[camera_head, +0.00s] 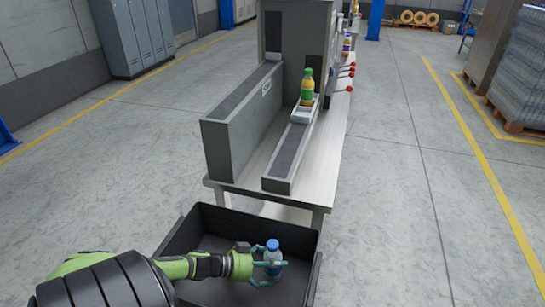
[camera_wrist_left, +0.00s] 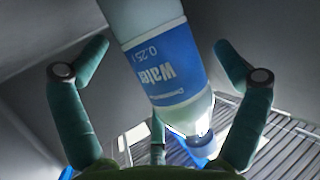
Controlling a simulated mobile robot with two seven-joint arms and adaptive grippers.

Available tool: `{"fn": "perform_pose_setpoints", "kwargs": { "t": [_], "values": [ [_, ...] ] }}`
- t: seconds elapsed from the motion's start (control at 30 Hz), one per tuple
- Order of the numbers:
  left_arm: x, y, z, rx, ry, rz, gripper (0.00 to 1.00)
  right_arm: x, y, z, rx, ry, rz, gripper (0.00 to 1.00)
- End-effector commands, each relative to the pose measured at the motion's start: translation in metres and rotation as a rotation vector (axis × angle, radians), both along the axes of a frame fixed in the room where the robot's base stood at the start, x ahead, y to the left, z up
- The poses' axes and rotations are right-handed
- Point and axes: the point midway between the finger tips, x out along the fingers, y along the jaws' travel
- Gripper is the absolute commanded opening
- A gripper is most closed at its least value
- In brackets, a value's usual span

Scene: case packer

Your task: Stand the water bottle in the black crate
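The water bottle (camera_head: 273,262), clear with a blue cap and blue label, is upright inside the outline of the black crate (camera_head: 185,232) in the head view. I cannot tell whether its base touches the crate floor. My left gripper (camera_head: 266,265) reaches in from the left, with its green-teal fingers around the bottle. In the left wrist view the bottle (camera_wrist_left: 165,65) is between the spread fingers (camera_wrist_left: 163,50), with a clear gap on the right side. The left gripper looks open. My right gripper is not in view.
A metal table (camera_head: 318,165) with a grey machine (camera_head: 290,30) and a narrow conveyor (camera_head: 290,155) stands beyond the crate. A green-capped orange bottle (camera_head: 307,87) stands on the conveyor. The rest of the crate looks empty.

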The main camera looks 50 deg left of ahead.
Motion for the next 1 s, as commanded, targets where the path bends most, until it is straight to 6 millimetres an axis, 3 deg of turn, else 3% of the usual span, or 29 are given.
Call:
{"fn": "perform_pose_setpoints", "kwargs": {
  "t": [0.37, 0.8, 1.0],
  "values": [
    [-0.007, 0.004, 0.004, 0.002, 0.003, 0.0, 0.97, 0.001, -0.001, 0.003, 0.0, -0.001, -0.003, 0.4],
    [-0.074, 0.041, 0.036, 0.001, 0.005, 0.001, 0.97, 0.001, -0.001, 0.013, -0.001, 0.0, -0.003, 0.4],
    [-0.092, 0.052, 0.045, 0.0, 0.002, 0.0, 0.97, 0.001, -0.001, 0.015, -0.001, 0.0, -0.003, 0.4]
  ]
}}
